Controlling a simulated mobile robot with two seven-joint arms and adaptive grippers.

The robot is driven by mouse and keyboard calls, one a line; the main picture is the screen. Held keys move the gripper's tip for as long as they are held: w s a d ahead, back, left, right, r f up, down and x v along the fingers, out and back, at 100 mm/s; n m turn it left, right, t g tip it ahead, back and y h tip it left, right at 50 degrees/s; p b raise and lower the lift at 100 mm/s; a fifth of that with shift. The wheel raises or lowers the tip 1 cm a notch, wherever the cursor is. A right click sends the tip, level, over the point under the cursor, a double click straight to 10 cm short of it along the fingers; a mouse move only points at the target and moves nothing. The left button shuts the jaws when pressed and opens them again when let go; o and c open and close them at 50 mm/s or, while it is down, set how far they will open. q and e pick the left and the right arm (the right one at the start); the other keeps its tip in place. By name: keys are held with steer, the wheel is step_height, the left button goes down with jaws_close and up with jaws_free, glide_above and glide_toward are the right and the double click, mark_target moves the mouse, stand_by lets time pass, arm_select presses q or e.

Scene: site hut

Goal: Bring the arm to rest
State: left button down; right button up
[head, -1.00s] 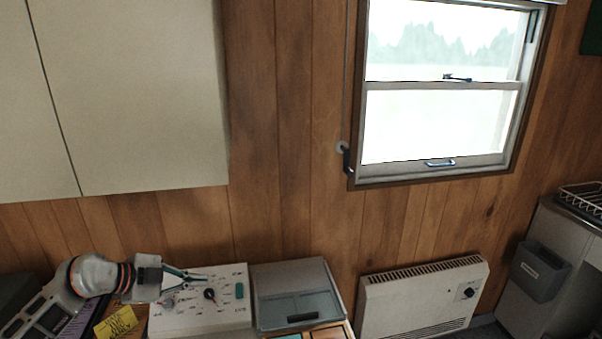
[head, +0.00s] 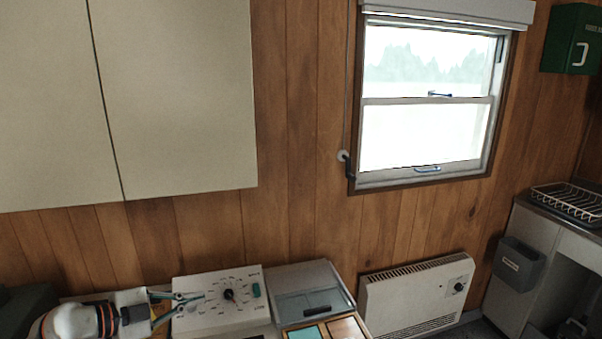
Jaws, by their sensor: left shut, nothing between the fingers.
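My left gripper (head: 190,297) comes in from the lower left, and its fingers are shut with nothing between them. The fingertips are over or in front of the left part of a pale control panel (head: 243,318), left of its black dial (head: 229,295). I cannot tell whether they touch the panel. My left arm (head: 75,322) is cut off by the bottom edge. My right gripper is not in view.
A grey lidded box (head: 296,279) stands right of the panel, with an open-topped tray (head: 345,326) before it. A wall cupboard (head: 175,100) hangs above. A heater (head: 415,300), a window (head: 425,135) and a sink unit with dish rack (head: 570,203) are to the right.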

arm_select(q)
steer(key=s+d+r+t+h, duration=0.1)
steer(key=d+r+t+h, duration=0.1)
steer(key=d+r+t, duration=0.15)
steer(key=s+a+r+n+t+y, duration=0.3)
steer(key=a+r+n+t+y, duration=0.2)
steer(key=r+n+t+y, duration=0.15)
steer(key=s+a+f+n+g+y, duration=0.4)
steer(key=s+a+f+n+y, duration=0.35)
steer(key=a+f+y, duration=0.3)
steer(key=s+f+m+g, duration=0.2)
steer(key=s+f+g, duration=0.7)
steer(key=s+f, duration=0.65)
steer(key=d+f+n+t+h, duration=0.3)
steer(key=d+f+h, duration=0.4)
steer(key=d+f, duration=0.6)
steer(key=d, duration=0.2)
steer(key=shift+d+f, duration=0.3)
steer(key=shift+d, duration=0.05)
steer(key=shift+w, duration=0.1)
